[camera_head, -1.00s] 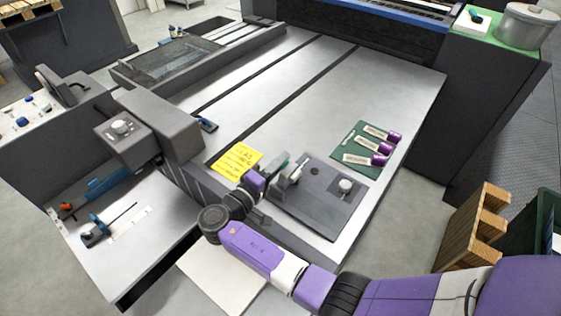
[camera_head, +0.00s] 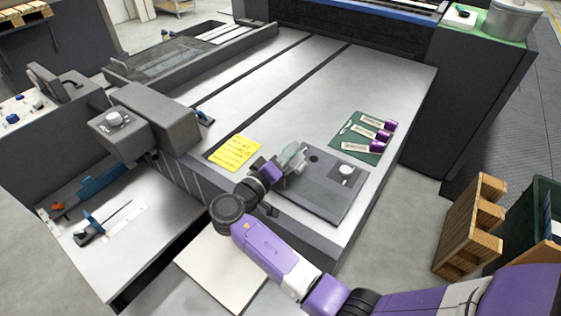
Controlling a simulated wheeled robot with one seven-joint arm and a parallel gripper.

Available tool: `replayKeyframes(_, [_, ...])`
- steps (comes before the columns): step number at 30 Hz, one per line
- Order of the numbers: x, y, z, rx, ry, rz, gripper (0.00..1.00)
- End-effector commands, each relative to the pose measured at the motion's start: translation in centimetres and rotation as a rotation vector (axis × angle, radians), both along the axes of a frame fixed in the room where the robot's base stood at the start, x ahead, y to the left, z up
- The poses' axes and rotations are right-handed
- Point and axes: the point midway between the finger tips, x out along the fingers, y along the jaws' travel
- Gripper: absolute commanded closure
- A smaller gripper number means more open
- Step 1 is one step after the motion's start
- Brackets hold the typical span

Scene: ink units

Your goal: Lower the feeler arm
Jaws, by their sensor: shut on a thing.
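The gauge plate (camera_head: 320,188), a dark grey block, lies on the front of the light table. The feeler arm (camera_head: 299,163), a small pale metal piece, stands at the plate's back left corner. It is partly hidden by my gripper (camera_head: 290,158), which reaches in from the front left. My gripper's fingers are shut on the feeler arm; the contact itself is small and hard to make out.
A yellow note (camera_head: 235,153) lies left of the plate. A green mat (camera_head: 363,143) with several purple-ended tagged pieces lies to its right. A grey housing (camera_head: 155,115) with a knob stands at the left. The table's middle is clear.

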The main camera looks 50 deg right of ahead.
Motion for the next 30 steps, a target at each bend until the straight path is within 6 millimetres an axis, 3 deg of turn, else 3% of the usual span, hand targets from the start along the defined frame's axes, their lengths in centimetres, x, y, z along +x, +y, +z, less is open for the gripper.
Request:
replayKeyframes(1, [-0.4, 0.0, -1.0, 0.002, -0.048, 0.001, 1.0])
replayKeyframes(18, [-4.0, -0.1, -2.8, 0.02, -0.556, 0.003, 1.0])
replayKeyframes(30, [-5.0, -0.1, -3.4, 0.026, -0.741, 0.004, 1.0])
